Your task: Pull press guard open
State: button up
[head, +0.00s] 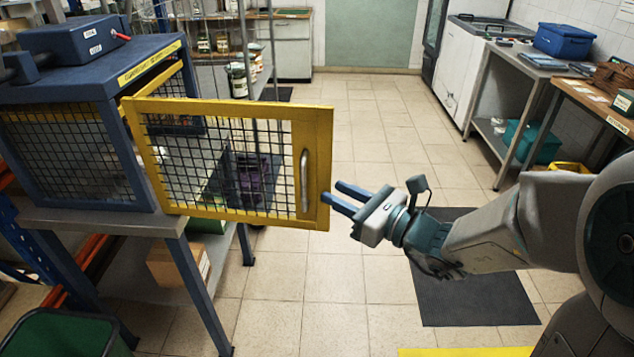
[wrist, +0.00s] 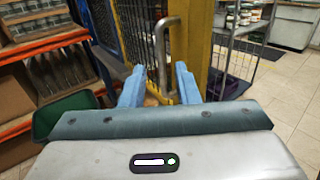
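The press guard (head: 324,168) is a yellow-framed door with black wire mesh. It stands swung out from the blue press cage (head: 75,150), hinged at its left edge. Its upright metal handle (head: 304,181) is near the free right edge. My gripper (head: 343,196) is at that free edge, its two blue fingers apart and pointing toward the guard. In the wrist view the handle (wrist: 162,55) shows in the gap between the open fingers (wrist: 160,84), with the yellow frame (wrist: 190,45) behind it. No finger visibly closes on the handle.
The press stands on a grey bench (head: 105,221) at left. A green bin (head: 65,335) is at the lower left. A dark mat (head: 475,290) lies under my arm. Worktables (head: 510,90) line the right wall. The tiled floor (head: 375,130) between is clear.

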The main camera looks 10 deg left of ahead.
jog(key=shift+v, duration=2.2)
jog(key=shift+a, duration=0.1)
jog(key=s+d+f+n+g+h+p, duration=0.25)
jog(key=s+n+g+h+p, duration=0.4)
jog(key=s+n, duration=0.65)
jog(key=d+r+n+h+p, duration=0.1)
jog(key=d+r+n+h, duration=0.1)
jog(key=d+n+h, duration=0.3)
jog(key=d+r+n+t+h+p, duration=0.1)
jog(key=d+r+n+h, duration=0.2)
jog(key=d, duration=0.7)
jog(key=shift+w+d+n+h+p, duration=0.35)
jog(key=shift+n+h, duration=0.5)
jog(key=shift+n, duration=0.25)
